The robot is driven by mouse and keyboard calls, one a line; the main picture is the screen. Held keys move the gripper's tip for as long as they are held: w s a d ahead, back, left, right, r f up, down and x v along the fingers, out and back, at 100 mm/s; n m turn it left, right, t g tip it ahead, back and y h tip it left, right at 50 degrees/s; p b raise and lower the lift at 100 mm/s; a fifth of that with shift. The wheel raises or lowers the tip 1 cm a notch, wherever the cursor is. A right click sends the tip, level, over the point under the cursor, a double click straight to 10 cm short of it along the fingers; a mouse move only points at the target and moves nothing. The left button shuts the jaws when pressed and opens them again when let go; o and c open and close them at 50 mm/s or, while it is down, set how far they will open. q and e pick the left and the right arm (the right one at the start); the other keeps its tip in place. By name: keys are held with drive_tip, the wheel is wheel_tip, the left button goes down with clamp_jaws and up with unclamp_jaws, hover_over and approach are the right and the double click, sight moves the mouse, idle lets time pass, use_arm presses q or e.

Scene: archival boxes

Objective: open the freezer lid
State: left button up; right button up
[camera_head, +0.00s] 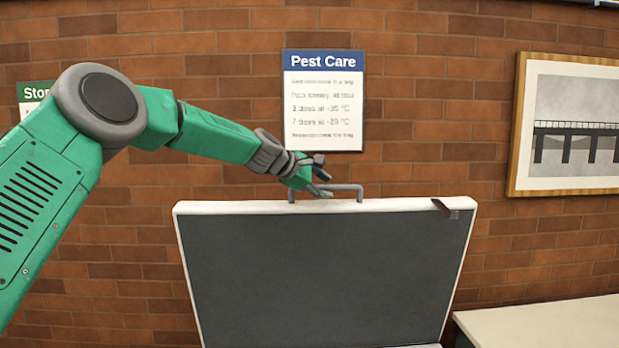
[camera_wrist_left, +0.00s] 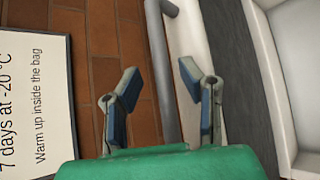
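The freezer lid (camera_head: 325,275) stands raised in the head view, its dark grey inner face and white rim toward me. A grey bar handle (camera_head: 345,187) sits on its top edge. My left gripper (camera_head: 322,180) is at this handle. In the left wrist view, the gripper's two blue-grey fingers (camera_wrist_left: 160,75) are spread apart. The handle bar (camera_wrist_left: 168,90) runs between them, nearer the right finger, with no clear grip on it. The white lid edge (camera_wrist_left: 195,50) is to the right. The freezer body is mostly below the head view. My right gripper is not in view.
A brick wall (camera_head: 420,110) stands behind the lid, with a Pest Care sign (camera_head: 323,100) and a framed bridge picture (camera_head: 570,125). A pale tabletop (camera_head: 550,325) is at lower right.

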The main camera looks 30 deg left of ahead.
use_arm(q)
drive_tip(key=v, duration=1)
drive_tip(key=shift+s+d+r, duration=0.15)
drive_tip(key=shift+s+r, duration=0.1)
drive_tip(key=shift+s, duration=0.05)
drive_tip(key=shift+f, duration=0.1)
